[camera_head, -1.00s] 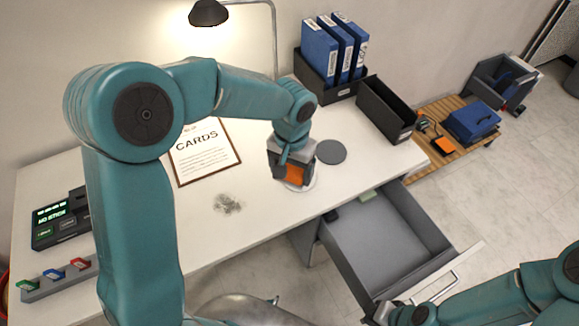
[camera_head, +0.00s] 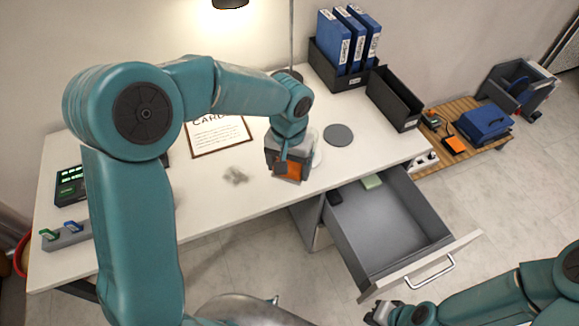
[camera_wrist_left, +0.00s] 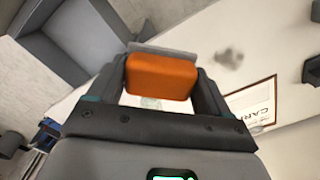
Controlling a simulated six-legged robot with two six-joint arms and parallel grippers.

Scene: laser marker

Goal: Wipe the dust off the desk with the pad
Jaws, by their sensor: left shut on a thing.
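My left gripper (camera_head: 288,170) is shut on the orange pad (camera_head: 291,168), near the desk's front edge. The pad also shows between the fingers in the left wrist view (camera_wrist_left: 160,76), with a pale flat layer along its far side. I cannot tell whether it touches the desk. The dust (camera_head: 235,175) is a grey smudge on the white desk (camera_head: 205,205), left of the pad and apart from it; it also shows in the wrist view (camera_wrist_left: 230,58). My right gripper (camera_head: 385,314) is partly visible at the bottom, its jaws unclear.
An open drawer (camera_head: 405,225) juts out at the front right, with a green block (camera_head: 371,182) inside. A framed CARDS sheet (camera_head: 220,136) lies behind the dust. A grey disc (camera_head: 338,135) and a black open box (camera_head: 392,100) are right of the gripper.

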